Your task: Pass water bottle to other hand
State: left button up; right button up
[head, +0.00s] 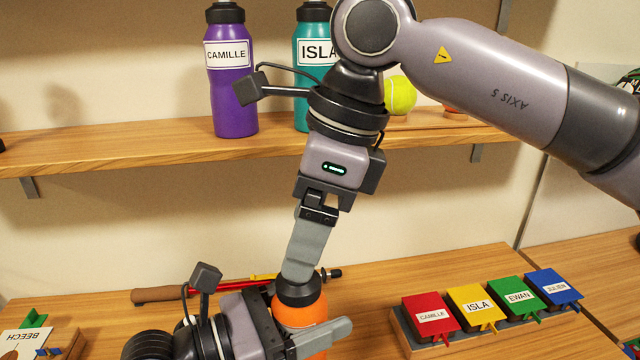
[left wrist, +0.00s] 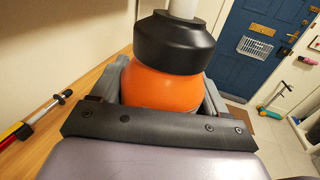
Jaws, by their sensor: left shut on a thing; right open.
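An orange water bottle (head: 300,312) with a black cap stands roughly upright at the bottom of the head view. My left gripper (head: 322,330) is shut around its orange body, one grey finger showing in front. My right gripper (head: 298,270) points down from above, open, with its fingers at the bottle's cap; one finger hides the other. In the left wrist view the bottle (left wrist: 165,88) fills the space between the left fingers, and a pale grey part of the right gripper (left wrist: 184,8) meets the cap from above. I cannot tell whether it touches. The bottle's lower part is cut off.
A purple CAMILLE bottle (head: 231,85), a teal ISLA bottle (head: 302,52) and a tennis ball (head: 399,95) sit on the shelf (head: 130,150) behind. Coloured name boxes (head: 476,305) line the lower right counter. A red-and-yellow stick (head: 220,288) lies behind the left gripper.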

aim_at(300, 324)
pick_arm(q)
jog(key=shift+r, duration=0.1)
pick_arm(e)
jog(key=shift+x, duration=2.8)
jog(key=c, duration=1.1)
pick_arm(q)
jog(key=o, duration=1.1)
jog(key=shift+c, duration=0.2)
pick_arm(e)
jog(key=shift+r, duration=0.15)
jog(key=c, duration=0.4)
pick_arm(q)
jog(key=o, duration=0.4)
pick_arm(e)
jog(key=shift+c, duration=0.2)
pick_arm(q)
jog(key=shift+s+a, duration=0.25)
jog(key=shift+a, duration=0.2)
jog(key=shift+v, duration=5.45)
